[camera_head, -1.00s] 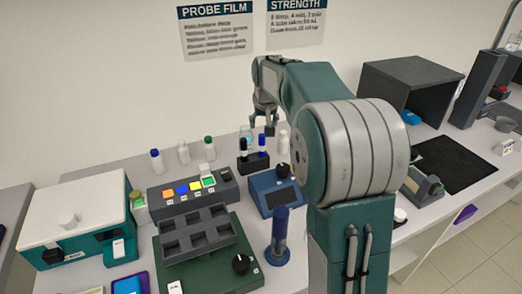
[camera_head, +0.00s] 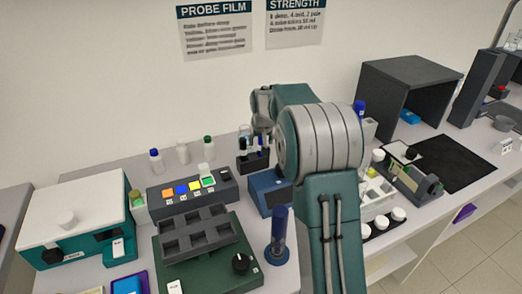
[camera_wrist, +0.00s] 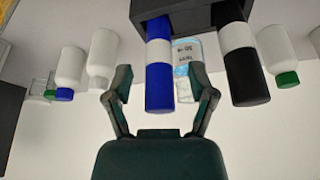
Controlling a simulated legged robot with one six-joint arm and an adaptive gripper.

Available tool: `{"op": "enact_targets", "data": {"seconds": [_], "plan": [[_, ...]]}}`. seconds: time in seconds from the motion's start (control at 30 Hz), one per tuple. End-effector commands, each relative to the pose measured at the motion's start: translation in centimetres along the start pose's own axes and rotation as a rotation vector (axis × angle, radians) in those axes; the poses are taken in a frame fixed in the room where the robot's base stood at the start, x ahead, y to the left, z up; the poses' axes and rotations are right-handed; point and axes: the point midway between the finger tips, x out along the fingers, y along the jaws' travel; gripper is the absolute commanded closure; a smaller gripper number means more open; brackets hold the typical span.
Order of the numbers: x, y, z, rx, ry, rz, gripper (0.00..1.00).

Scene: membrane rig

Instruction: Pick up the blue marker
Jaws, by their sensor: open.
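The blue marker (camera_wrist: 159,75) stands in a dark holder (camera_wrist: 192,14) in the wrist view, with a white band around its middle. My gripper (camera_wrist: 160,72) is open, with one finger on each side of the blue marker and gaps showing between fingers and marker. A black marker (camera_wrist: 245,75) with a white band stands in the same holder, just outside the right finger. In the head view the holder (camera_head: 250,162) is at the back of the bench, and my arm partly hides the markers.
White bottles with blue (camera_wrist: 67,75) and green caps (camera_wrist: 283,55) stand near the holder. A labelled clear container (camera_wrist: 190,65) is behind the markers. A button panel (camera_head: 193,192), a dark rack (camera_head: 200,235) and a blue box (camera_head: 268,190) stand in front.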

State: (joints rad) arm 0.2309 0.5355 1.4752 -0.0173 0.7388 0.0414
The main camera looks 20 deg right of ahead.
Motion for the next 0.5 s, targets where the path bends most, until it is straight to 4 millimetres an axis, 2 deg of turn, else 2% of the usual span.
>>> {"op": "enact_targets", "data": {"seconds": [0.17,0.2,0.3,0.37,0.4,0.5], "plan": [[0.01,0.01,-0.03,0.0,0.001,0.0,0.28],[0.01,0.01,-0.03,0.0,0.001,0.0,0.33],[0.0,0.0,-0.03,0.0,0.001,0.0,0.74],[0.0,0.0,-0.03,0.0,0.001,0.0,0.93],[0.01,0.0,-0.02,0.0,0.001,0.0,0.96],[0.03,0.0,-0.02,0.0,0.0,0.0,0.96]]}}
